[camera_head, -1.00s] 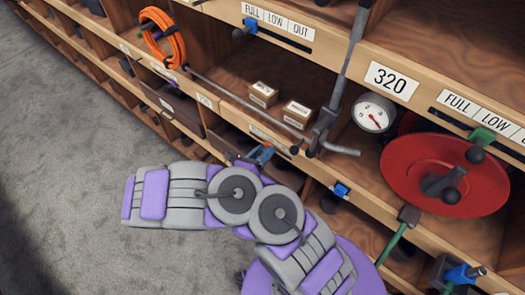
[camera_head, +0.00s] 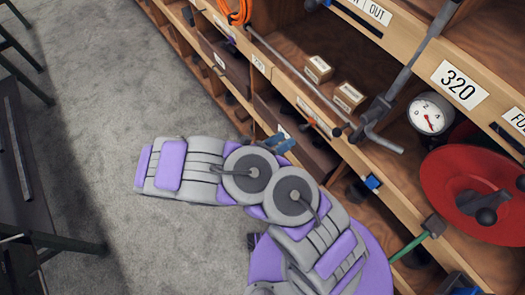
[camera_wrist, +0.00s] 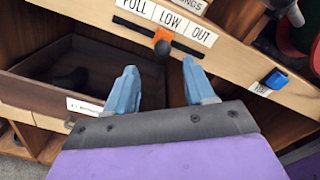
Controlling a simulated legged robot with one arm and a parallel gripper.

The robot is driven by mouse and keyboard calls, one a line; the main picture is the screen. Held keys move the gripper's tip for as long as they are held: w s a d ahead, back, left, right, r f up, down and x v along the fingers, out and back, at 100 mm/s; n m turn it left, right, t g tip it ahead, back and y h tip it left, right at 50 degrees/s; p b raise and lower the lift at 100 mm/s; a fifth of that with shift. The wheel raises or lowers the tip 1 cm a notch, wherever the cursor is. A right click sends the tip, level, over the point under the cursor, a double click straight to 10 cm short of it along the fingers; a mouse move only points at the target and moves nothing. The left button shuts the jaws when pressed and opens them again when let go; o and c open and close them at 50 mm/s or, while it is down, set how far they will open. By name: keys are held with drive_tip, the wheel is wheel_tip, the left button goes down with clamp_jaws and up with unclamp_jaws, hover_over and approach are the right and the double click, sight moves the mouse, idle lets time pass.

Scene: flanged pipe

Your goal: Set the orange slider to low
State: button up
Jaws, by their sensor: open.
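The orange slider (camera_wrist: 163,37), with a dark knob, sits in a black slot on the wooden shelf edge in the wrist view. A white label strip (camera_wrist: 172,19) reading FULL, LOW, OUT runs just above the slot. The slider appears roughly below LOW; its exact setting is hard to tell. It shows small in the head view (camera_head: 308,121). My gripper (camera_wrist: 159,80) is open and empty, its blue fingertips short of the slider, which appears between and beyond them. In the head view my gripper (camera_head: 278,141) is just left of that shelf edge.
An open dark compartment (camera_wrist: 60,95) lies left of the fingers. A blue slider (camera_wrist: 272,82) is on the right. A rod with a metal handle (camera_head: 375,125), a gauge (camera_head: 430,115) and a red disc (camera_head: 470,190) are along the shelves. Grey floor (camera_head: 110,160) is open on the left.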

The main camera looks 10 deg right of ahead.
drive_tip(key=v, duration=0.7)
drive_tip(key=shift+s+a+p, duration=0.2)
drive_tip(key=shift+a+p, duration=0.15)
drive_tip(key=shift+p, duration=0.05)
drive_tip(key=shift+d, duration=0.1)
drive_tip(key=s+d+r+m+g+y+b, duration=0.1)
drive_tip(key=s+d+r+m+g+y, duration=0.15)
drive_tip(key=d+r+m+g, duration=0.55)
drive_tip(key=s+d+r+m+g+y+b, duration=0.1)
drive_tip(key=s+d+r+m+g, duration=0.2)
drive_tip(key=d+r+m+g, duration=0.45)
drive_tip(key=s+a+r+m+t+y+b, duration=0.1)
drive_tip(key=s+a+r+m+t+y, duration=0.1)
drive_tip(key=s+m+y, duration=0.4)
drive_tip(key=s+a+r+m+t+y+b, duration=0.2)
drive_tip(key=s+m+y, duration=0.4)
drive_tip(key=s+m, duration=0.3)
drive_tip(key=shift+a+r+t, duration=0.35)
drive_tip(key=shift+a+r, duration=0.5)
idle(0.5)
